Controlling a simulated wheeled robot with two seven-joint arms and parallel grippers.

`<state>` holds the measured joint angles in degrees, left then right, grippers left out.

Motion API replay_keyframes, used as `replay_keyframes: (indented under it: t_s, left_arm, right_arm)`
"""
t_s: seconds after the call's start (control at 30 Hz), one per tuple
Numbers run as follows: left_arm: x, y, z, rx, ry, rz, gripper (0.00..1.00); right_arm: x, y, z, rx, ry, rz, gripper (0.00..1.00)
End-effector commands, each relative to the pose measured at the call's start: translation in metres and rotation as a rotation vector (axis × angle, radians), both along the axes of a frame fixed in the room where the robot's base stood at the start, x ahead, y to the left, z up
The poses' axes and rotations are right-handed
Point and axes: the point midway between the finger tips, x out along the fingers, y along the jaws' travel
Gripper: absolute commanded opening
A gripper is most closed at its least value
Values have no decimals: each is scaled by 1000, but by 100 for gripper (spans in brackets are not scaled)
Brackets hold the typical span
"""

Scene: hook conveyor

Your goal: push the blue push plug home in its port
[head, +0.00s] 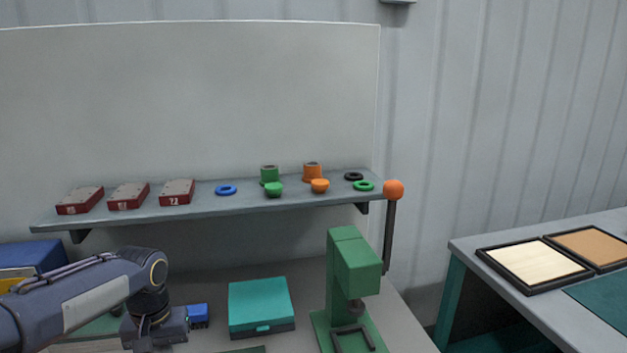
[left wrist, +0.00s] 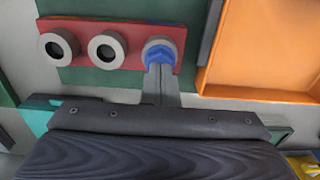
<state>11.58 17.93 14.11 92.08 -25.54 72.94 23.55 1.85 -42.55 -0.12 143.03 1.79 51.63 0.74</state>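The blue push plug (left wrist: 158,52) sits at the rightmost port of a red block (left wrist: 130,32) in the left wrist view. The two ports to its left are grey rings with dark, empty centres. My left gripper (left wrist: 160,70) has its fingers together, with the tips at the plug's near side and overlapping its lower edge. I cannot tell how deep the plug sits, or whether the tips press on it. In the head view my left gripper (head: 148,348) is at the bottom edge, its fingers mostly out of frame. The red block does not show there. My right gripper is not in view.
An orange tray (left wrist: 262,92) lies right of the red block in the left wrist view. In the head view, a small blue object (head: 198,316), a teal box (head: 260,305) and a green press (head: 352,265) stand right of my gripper. A shelf (head: 215,207) runs above.

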Motion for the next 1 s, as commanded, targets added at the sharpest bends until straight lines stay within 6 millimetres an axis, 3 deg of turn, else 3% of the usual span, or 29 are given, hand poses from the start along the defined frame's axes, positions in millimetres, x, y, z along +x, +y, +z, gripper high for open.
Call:
replay_keyframes:
  t_s: [0.53, 1.0]
  left_arm:
    - [0, 0, -12, 0, 1, 0, 0]
    - [0, 0, 0, 0, 1, 0, 0]
  right_arm:
    - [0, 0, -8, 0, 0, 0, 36]
    - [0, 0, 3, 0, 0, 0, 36]
